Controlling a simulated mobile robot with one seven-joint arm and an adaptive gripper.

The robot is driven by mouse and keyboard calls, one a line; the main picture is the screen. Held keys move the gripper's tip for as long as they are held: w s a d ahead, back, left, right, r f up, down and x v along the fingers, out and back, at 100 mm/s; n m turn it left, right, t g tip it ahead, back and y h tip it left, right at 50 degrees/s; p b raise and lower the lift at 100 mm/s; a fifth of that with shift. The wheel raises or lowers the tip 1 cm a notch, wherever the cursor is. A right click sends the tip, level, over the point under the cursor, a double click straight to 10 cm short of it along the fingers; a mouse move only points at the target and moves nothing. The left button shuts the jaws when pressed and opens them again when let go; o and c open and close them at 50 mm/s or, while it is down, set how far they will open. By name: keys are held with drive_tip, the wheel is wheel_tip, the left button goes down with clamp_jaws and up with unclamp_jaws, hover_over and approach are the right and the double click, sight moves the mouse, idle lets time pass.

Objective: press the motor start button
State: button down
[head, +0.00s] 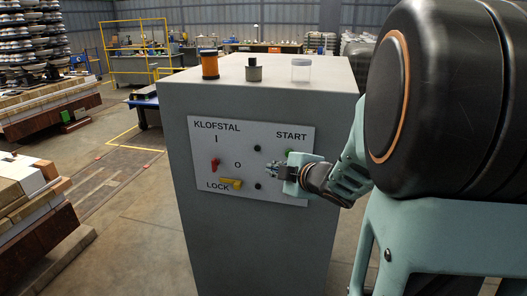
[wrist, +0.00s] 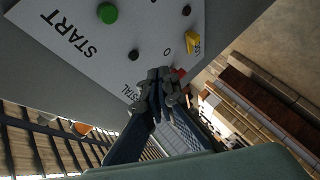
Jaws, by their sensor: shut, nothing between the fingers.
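The green start button (head: 290,152) is on the right of the grey control panel (head: 226,129), under the word START. In the head view my gripper and arm stand close below it and partly cover it. In the wrist view the whole green button (wrist: 107,13) shows at the top left. My gripper (head: 271,169) is in front of the panel, left of and below the button. Its fingertips also show in the wrist view (wrist: 158,75), shut and empty, away from the button. I cannot tell whether the fingertips touch the panel.
The panel also has a red switch (head: 215,164), a yellow LOCK handle (head: 231,184) and black knobs (head: 257,148). An orange spool (head: 209,65), a dark part (head: 253,71) and a clear jar (head: 301,70) stand on the cabinet top. Wooden stacks (head: 28,200) stand at the left.

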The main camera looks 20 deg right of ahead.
drive_tip(key=shift+s+d+f, duration=0.35)
drive_tip(key=shift+s+d, duration=0.15)
drive_tip(key=shift+s, duration=0.05)
drive_tip(key=shift+s+d+f, duration=0.3)
drive_tip(key=shift+s+d, duration=0.2)
drive_tip(key=shift+w, duration=0.1)
drive_tip(key=w+d+p, duration=0.1)
drive_tip(key=w+d, duration=0.4)
drive_tip(key=w, duration=0.2)
drive_tip(key=shift+p, duration=0.35)
drive_tip(key=shift+w, duration=0.15)
idle(0.6)
drive_tip(key=shift+w+d, duration=0.2)
drive_tip(key=shift+w, duration=0.1)
drive_tip(key=shift+w+d+p, duration=0.3)
drive_tip(key=shift+w+p, duration=0.05)
drive_tip(key=shift+w, duration=0.05)
idle(0.9)
drive_tip(key=shift+s, duration=0.1)
drive_tip(key=shift+s+a+b, duration=0.3)
drive_tip(key=shift+s+a, duration=0.2)
drive_tip(key=shift+s, duration=0.15)
